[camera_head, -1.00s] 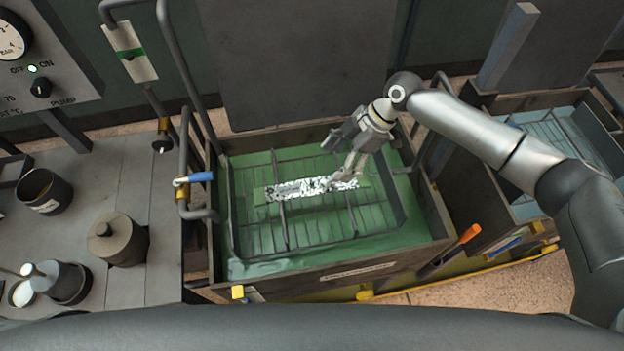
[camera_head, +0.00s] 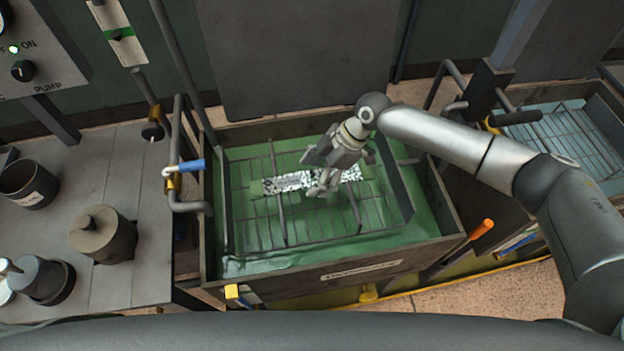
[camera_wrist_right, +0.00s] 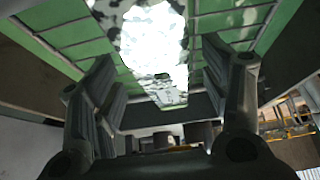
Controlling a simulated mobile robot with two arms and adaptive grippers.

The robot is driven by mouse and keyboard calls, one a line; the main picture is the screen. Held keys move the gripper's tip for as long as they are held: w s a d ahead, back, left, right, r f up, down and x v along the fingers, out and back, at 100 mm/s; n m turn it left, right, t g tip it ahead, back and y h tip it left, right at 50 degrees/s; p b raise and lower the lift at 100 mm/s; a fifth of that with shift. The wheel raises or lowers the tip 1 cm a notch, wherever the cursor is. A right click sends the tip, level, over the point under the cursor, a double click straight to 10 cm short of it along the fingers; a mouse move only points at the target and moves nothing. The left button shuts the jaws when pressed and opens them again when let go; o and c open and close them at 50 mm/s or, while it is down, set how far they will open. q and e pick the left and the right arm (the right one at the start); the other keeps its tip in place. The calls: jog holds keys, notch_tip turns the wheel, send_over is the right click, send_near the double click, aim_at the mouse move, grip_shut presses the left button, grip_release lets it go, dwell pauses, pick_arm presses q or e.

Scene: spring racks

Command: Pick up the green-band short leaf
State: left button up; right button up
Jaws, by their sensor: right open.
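A flat strip with a white and dark speckled surface (camera_head: 285,182) lies on the wire rack in the green tank. In the right wrist view the strip (camera_wrist_right: 153,45) shows bright between and beyond the two spread fingers (camera_wrist_right: 165,95). Whether the fingers touch it I cannot tell. My left gripper is not in view.
The tank (camera_head: 440,240) has raised walls around the wire rack (camera_head: 255,225). A grey bench (camera_head: 130,270) with lidded pots is at left. A second tank (camera_head: 600,150) with bluish liquid is at right.

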jog(key=shift+c, duration=0.3)
jog(key=c, duration=1.2)
jog(key=shift+r, duration=0.15)
jog(key=shift+c, duration=0.8)
jog(key=shift+r, duration=0.1)
